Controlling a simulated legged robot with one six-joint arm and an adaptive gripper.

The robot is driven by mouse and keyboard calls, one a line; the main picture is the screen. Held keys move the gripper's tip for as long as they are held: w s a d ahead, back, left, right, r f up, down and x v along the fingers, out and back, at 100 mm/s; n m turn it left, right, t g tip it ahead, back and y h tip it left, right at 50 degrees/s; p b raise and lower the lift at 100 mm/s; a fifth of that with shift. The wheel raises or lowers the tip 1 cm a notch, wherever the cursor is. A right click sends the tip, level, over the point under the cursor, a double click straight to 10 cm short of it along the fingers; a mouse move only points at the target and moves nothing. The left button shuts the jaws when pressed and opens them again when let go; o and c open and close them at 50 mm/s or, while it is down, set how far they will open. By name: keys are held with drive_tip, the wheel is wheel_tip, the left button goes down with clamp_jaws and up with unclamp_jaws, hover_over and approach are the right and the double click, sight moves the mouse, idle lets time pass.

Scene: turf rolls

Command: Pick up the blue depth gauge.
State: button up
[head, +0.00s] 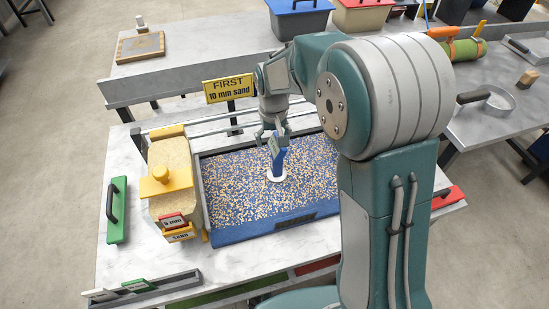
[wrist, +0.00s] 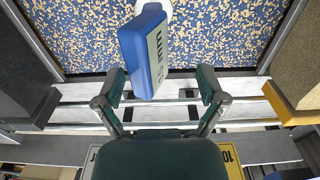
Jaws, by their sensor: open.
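The blue depth gauge (head: 280,157) stands upright on a round white foot (head: 276,175) in the speckled blue-and-tan tray (head: 240,238). In the wrist view the gauge (wrist: 143,48) shows a pale label with dark lettering, and its upper end lies between the two fingers. My gripper (head: 273,131) is at the top of the gauge in the head view. In the wrist view my gripper (wrist: 160,82) is open, with a finger on each side of the gauge and gaps visible on both sides.
A yellow sign (head: 229,90) reading "FIRST 10 mm sand" stands behind the tray. A sand-coloured block with yellow parts (head: 172,172) stands left of the tray. A green handled tool (head: 118,210) lies further left. Metal rails (wrist: 70,103) run beside the tray.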

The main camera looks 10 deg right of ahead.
sight(276, 150)
drive_tip(key=f, duration=0.1)
drive_tip(key=d+f, duration=0.1)
drive_tip(key=f, duration=0.2)
drive_tip(key=shift+s+d, duration=0.1)
drive_tip(key=shift+d, duration=0.3)
drive_tip(key=shift+a+f, duration=0.2)
drive_tip(key=shift+f, duration=0.05)
drive_tip(key=shift+a, duration=0.6)
drive_tip(key=shift+c, duration=0.9)
drive_tip(key=shift+d, duration=0.3)
drive_tip(key=c, duration=1.1)
drive_tip(key=shift+d, duration=0.2)
clamp_jaws()
